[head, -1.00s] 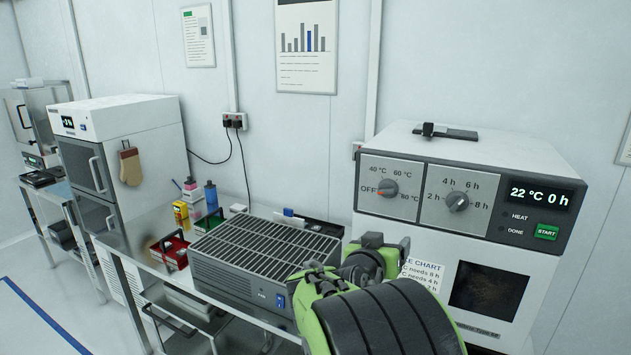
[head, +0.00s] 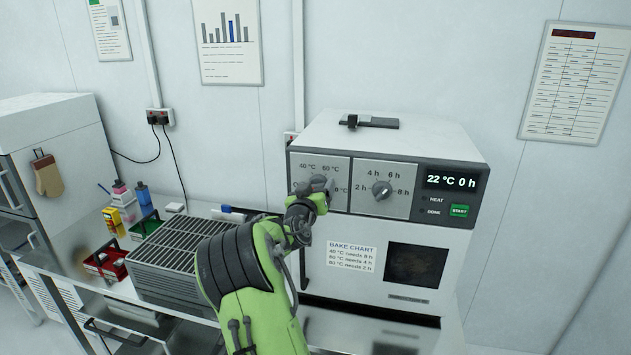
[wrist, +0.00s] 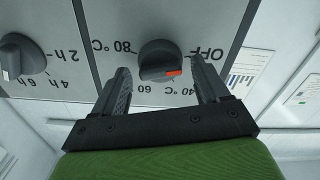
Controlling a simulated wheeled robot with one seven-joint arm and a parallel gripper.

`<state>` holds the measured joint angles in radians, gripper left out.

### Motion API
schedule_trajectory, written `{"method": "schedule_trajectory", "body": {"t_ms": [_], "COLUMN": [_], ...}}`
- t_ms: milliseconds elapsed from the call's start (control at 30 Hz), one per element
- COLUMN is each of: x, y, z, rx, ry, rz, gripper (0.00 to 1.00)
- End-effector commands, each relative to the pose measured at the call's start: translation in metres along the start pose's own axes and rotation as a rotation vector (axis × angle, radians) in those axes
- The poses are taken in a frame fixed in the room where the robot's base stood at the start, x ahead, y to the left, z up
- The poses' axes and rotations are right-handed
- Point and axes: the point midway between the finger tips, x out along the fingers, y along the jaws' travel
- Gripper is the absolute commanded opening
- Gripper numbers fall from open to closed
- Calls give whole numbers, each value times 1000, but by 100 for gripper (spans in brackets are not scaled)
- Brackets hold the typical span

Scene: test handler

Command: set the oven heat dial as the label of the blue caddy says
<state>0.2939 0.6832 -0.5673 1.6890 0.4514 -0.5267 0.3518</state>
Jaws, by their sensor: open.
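The grey heat dial (wrist: 160,57) shows in the wrist view, upside down, with its orange mark toward the OFF and 40 °C side. My gripper (wrist: 160,64) is open, one finger on each side of the dial; I cannot tell whether they touch it. In the head view my gripper (head: 318,188) hides the dial on the oven (head: 370,265). The oven display (head: 451,181) reads 22 °C 0 h. I cannot make out a blue caddy or its label for certain.
The time dial (head: 382,190) sits right of the heat panel, with the START button (head: 459,210) further right. A bake chart (head: 352,257) is on the oven front. A slatted grey unit (head: 165,262), a red caddy (head: 104,268) and small bottles stand left.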

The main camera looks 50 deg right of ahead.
Motion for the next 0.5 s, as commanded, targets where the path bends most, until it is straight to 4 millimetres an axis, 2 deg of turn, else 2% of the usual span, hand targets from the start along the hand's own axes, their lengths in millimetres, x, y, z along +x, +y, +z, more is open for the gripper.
{"method": "schedule_trajectory", "body": {"t_ms": [300, 500], "x": [5, 5], "y": [-1, -1], "z": [1, 1], "rx": [0, 0], "ry": [-1, -1], "rz": [-2, -1], "gripper": [73, 42]}}
